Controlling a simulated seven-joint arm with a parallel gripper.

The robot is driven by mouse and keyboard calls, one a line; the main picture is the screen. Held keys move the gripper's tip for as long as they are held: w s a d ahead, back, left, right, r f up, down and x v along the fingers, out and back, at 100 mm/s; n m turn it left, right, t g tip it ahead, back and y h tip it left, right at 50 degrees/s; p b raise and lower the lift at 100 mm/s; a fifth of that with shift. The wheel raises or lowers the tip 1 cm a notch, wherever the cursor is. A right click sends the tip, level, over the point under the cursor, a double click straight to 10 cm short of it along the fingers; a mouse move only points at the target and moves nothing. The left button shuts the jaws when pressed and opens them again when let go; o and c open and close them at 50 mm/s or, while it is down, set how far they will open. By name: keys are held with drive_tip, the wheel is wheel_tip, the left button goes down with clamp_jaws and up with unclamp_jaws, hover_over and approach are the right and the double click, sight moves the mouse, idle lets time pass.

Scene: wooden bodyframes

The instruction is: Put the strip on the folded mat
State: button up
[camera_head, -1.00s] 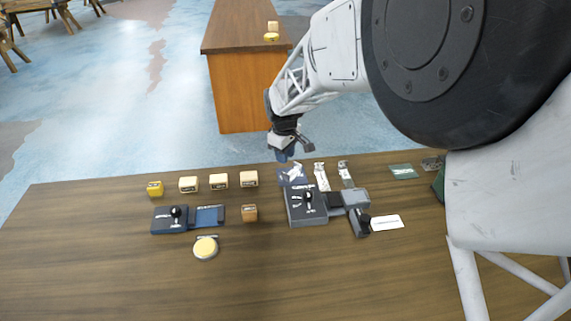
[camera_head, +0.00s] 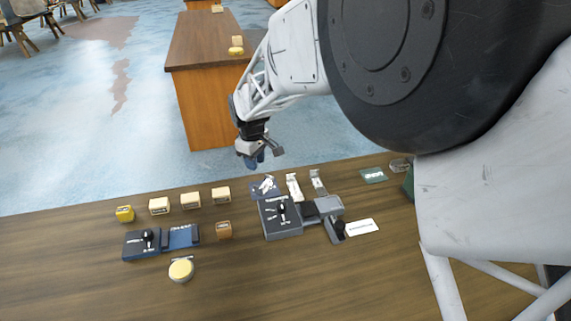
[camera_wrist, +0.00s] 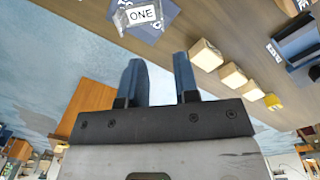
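My gripper (camera_head: 255,160) is in the air beyond the far edge of the table, and its blue fingers (camera_wrist: 160,82) are apart with nothing between them. A dark blue mat (camera_head: 259,193) with a pale object on it lies near that edge, just below my gripper in the head view. In the wrist view the blue mat (camera_wrist: 152,36) carries a clear and white piece marked "ONE" (camera_wrist: 140,14). Two narrow pale strips, one (camera_head: 294,187) beside the other (camera_head: 318,182), lie right of the mat. A flat green mat (camera_head: 373,175) lies further right. I cannot tell which mat is the folded one.
A grey device with a black knob (camera_head: 282,212) stands in front of the strips, with a white card (camera_head: 362,227) to its right. The front of the table is clear.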

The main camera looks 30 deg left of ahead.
idle(0.3)
drive_tip(key=d+r+m, duration=0.3)
drive_tip(key=d+r, duration=0.2)
drive_tip(key=d, duration=0.7)
drive_tip(key=w+d+r+m+t, duration=0.15)
drive_tip(key=d+r, duration=0.45)
drive_tip(key=d, duration=0.6)
drive_tip(key=d+r+m+g, duration=0.1)
drive_tip(key=d+r+m, duration=0.35)
drive_tip(key=d, duration=0.75)
drive_tip(key=s+d+r+m+t, duration=0.1)
drive_tip(key=s+d+r+m, duration=0.1)
drive_tip(key=s+d, duration=0.45)
drive_tip(key=s+d+r+m, duration=0.1)
drive_tip(key=s+d+m, duration=0.15)
drive_tip(key=d, duration=0.75)
drive_tip(key=s+d+f+m, duration=0.2)
drive_tip(key=s+d+m, duration=0.2)
drive_tip(key=s+d, duration=0.7)
drive_tip(key=shift+s+d+m+t, duration=0.25)
drive_tip(key=shift+s+m+t, duration=0.1)
drive_tip(key=shift+s, duration=1.7)
drive_tip(key=shift+f, duration=0.1)
